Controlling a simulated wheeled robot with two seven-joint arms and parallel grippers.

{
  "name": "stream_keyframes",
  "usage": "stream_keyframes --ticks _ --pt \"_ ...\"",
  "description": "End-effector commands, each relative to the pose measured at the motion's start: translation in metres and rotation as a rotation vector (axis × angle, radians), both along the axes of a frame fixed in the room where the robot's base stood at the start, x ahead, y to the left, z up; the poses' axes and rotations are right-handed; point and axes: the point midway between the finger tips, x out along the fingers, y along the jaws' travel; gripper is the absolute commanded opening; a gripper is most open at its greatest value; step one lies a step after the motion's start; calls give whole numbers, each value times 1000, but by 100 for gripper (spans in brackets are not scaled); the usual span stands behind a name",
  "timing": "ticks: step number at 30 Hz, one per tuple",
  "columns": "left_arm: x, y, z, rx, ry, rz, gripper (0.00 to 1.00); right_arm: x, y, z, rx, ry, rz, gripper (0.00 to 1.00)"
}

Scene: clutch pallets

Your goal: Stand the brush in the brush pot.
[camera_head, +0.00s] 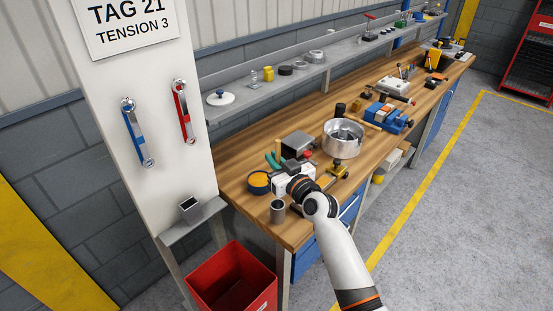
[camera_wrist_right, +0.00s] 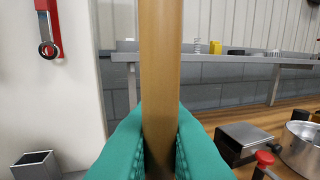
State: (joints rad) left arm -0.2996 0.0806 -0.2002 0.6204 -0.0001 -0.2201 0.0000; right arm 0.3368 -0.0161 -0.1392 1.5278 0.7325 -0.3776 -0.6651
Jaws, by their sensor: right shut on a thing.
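My right gripper (camera_head: 273,160) is over the near left end of the workbench. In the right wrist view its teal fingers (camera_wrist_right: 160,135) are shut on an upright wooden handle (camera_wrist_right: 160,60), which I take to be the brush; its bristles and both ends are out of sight. A grey round cup (camera_head: 277,210) stands at the bench corner. I cannot tell which is the brush pot. My left gripper is not in view.
The wooden bench (camera_head: 235,165) holds a dark dish with orange contents (camera_head: 259,182), a metal bowl (camera_head: 343,137) and a blue vise-like device (camera_head: 388,117). A white post (camera_head: 150,60) rises behind the ledge. A red bin (camera_head: 232,280) stands below.

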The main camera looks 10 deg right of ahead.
Motion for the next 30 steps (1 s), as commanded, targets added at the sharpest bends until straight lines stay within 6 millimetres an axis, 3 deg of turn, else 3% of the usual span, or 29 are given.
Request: stream_keyframes --ticks 30 --pt "-1 0 -78 0 1 1 100 0 0 -86 0 0 0 0"
